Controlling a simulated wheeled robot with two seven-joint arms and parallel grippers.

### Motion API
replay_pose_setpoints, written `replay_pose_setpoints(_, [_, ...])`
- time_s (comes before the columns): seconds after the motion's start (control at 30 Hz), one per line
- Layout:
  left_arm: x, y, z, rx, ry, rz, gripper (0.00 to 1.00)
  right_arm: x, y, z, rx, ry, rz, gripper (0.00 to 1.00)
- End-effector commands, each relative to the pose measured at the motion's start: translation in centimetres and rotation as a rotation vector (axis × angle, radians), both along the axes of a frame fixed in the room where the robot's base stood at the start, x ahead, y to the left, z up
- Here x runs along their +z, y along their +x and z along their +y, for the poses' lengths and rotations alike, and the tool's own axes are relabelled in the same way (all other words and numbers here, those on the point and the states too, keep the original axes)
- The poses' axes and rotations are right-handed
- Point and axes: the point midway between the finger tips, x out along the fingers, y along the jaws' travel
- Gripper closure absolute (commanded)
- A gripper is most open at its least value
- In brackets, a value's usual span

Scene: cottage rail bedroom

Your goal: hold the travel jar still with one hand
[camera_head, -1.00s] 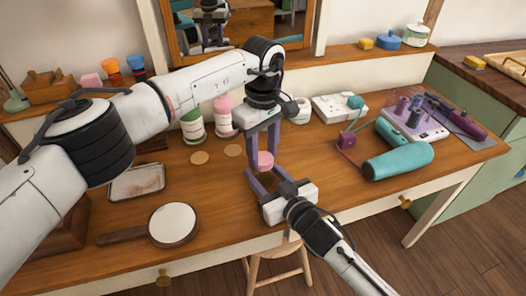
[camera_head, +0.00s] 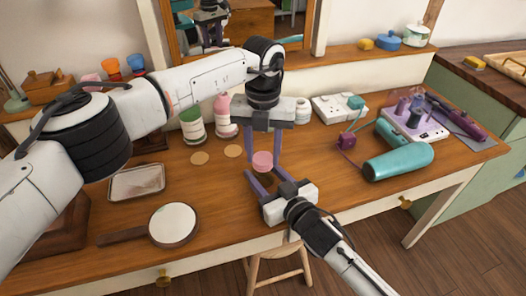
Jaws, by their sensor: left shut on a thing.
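The travel jar seems to be the small round pink-topped jar (camera_head: 262,159) near the front middle of the desk. My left gripper (camera_head: 264,164) comes down from above, with one purple finger on each side of the jar, and is shut on it. My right gripper (camera_head: 263,177) reaches in from the lower right. Its two purple fingers are apart just in front of and below the jar, with nothing seen between them. The jar's underside is hard to see, so I cannot tell if it touches the desk.
Two cork-coloured discs (camera_head: 200,158) and striped bottles (camera_head: 192,127) stand left of the jar. A hand mirror (camera_head: 172,224) and tray (camera_head: 137,182) lie farther left. A teal hair dryer (camera_head: 398,162) and a purple-topped station (camera_head: 414,122) are at right. The front right desk is clear.

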Motion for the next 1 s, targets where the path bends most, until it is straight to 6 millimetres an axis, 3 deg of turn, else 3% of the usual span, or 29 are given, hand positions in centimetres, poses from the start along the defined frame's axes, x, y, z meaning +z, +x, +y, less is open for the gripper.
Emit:
replay_pose_setpoints(0.63, [0.12,-0.01,-0.08,1.426,0.000,0.001,0.89,-0.09,0.05,-0.12,-0.002,-0.002,0.001,1.00])
replay_pose_setpoints(0.8, [0.13,0.00,-0.07,1.632,0.000,0.001,0.89,-0.09,0.04,-0.11,-0.002,-0.002,0.001,1.00])
replay_pose_setpoints(1.0, [0.14,-0.01,-0.09,1.638,0.000,0.001,0.89,-0.09,0.03,-0.10,-0.002,-0.002,0.001,1.00])
